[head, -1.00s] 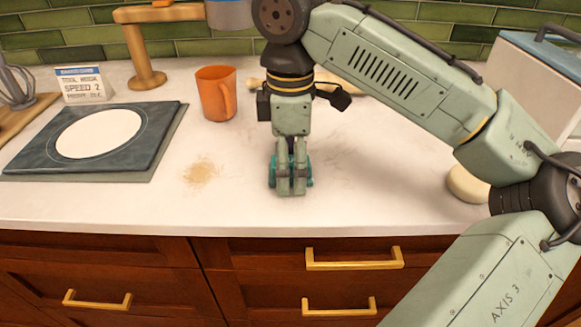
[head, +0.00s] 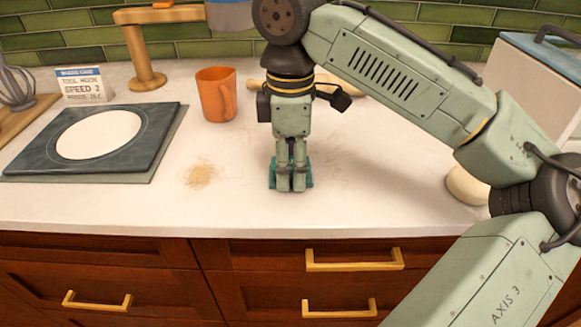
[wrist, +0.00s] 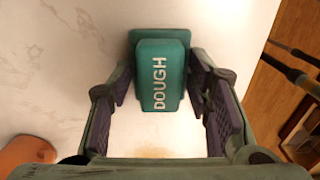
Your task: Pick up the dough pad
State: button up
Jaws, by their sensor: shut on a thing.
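The dough pad is a teal block with a raised, narrower part lettered "DOUGH" (wrist: 160,80), between my fingers in the wrist view. In the head view, teal edges of the pad (head: 309,181) show at both sides of my fingers, low at the counter top; the rest is hidden. My gripper (head: 291,184) points straight down and is shut on the pad. In the wrist view, my gripper (wrist: 163,82) has one finger at each side of the raised part. I cannot tell any gap between pad and counter.
An orange mug (head: 214,94) stands behind and left of my gripper. A dark slate board (head: 40,142) with a white disc (head: 99,134) lies at left. A pale round thing (head: 466,186) sits at right, partly behind my arm. The counter (head: 230,208) around the pad is clear.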

aim_at(291, 164)
jog(key=shift+r, duration=0.15)
jog(key=shift+r, duration=0.65)
jog(key=shift+s+r+b, duration=0.15)
jog(key=shift+s+r, duration=0.05)
jog(key=shift+r, duration=0.3)
jog(key=shift+s+r+b, duration=0.15)
jog(key=shift+r, duration=0.35)
jog(key=s+a+r+b, duration=0.1)
jog(key=s+b, duration=0.1)
jog(key=s, duration=1.3)
jog(key=shift+s+a+r, duration=0.15)
jog(key=shift+a+r, duration=0.1)
jog(key=o, duration=0.5)
jog(key=c, duration=0.4)
